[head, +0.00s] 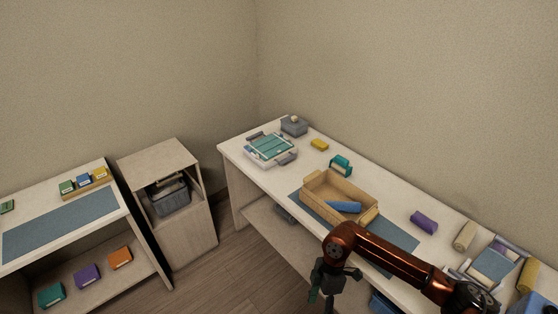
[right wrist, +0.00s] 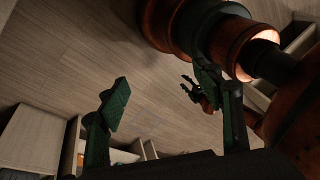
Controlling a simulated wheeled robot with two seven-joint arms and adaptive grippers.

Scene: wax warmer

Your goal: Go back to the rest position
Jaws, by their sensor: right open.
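My right arm reaches in from the lower right of the head view, over the front edge of the long table. Its gripper (head: 328,290) hangs down in front of that edge, apart from the objects on the table. In the right wrist view the green-padded fingers of the right gripper (right wrist: 162,98) stand wide apart with nothing between them but the wood floor beyond. Past the right finger, a small dark gripper with a copper link, seemingly my left one (right wrist: 190,90), shows partly hidden. My left gripper does not show in the head view.
The long table (head: 400,205) holds a tan box (head: 313,201) with a blue item (head: 343,207) in it, a teal-topped tray (head: 272,148), a purple roll (head: 424,222) and a yellow block (head: 320,144). A cabinet (head: 158,160) and shelf unit stand left. Floor (head: 235,265) between is clear.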

